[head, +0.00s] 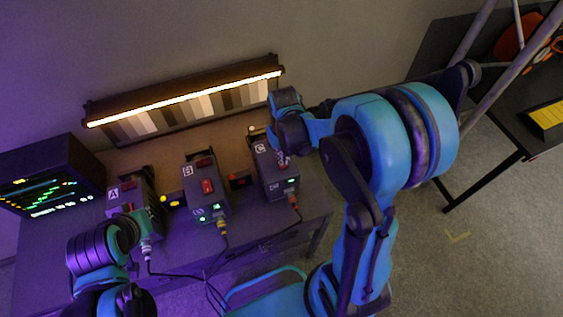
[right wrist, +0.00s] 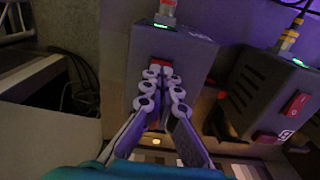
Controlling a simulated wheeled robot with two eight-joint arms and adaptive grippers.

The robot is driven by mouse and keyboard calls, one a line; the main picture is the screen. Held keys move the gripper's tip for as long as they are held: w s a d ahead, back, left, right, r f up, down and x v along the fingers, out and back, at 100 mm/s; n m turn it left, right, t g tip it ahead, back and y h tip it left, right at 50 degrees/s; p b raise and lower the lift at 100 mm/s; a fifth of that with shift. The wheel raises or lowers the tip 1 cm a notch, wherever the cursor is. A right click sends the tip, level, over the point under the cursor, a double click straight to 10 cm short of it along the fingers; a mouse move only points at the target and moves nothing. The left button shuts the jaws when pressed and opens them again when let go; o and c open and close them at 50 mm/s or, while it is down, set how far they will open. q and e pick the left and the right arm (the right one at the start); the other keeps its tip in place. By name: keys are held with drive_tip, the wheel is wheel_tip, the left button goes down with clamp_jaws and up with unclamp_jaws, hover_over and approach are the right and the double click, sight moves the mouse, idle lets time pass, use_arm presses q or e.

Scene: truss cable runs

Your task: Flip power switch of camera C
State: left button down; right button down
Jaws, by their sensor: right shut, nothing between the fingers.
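Camera C (head: 275,181) is a dark box with a "C" label at the right end of the row on the table. My right gripper (head: 284,160) is over its upper face, and the arm partly covers the box. In the right wrist view camera C (right wrist: 192,52) is in the middle, with its red power switch (right wrist: 162,67) just ahead of the fingertips. My right gripper (right wrist: 163,80) is shut and empty, its tips at or very near the switch; I cannot tell whether they touch. My left gripper (head: 130,226) is beside camera A; its fingers are unclear.
Camera B (head: 205,190), with a red switch, stands left of camera C, and camera A (head: 125,195) farther left. Cables hang from their fronts. A monitor (head: 45,180) stands at the left. A lit grey-scale chart (head: 190,105) is behind. A truss (head: 500,75) stands at the right.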

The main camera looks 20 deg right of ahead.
drive_tip(key=shift+f+b, duration=0.65)
drive_tip(key=shift+f, duration=0.1)
drive_tip(key=shift+r, duration=0.1)
drive_tip(key=shift+r+p, duration=2.65)
drive_tip(key=shift+r, duration=0.8)
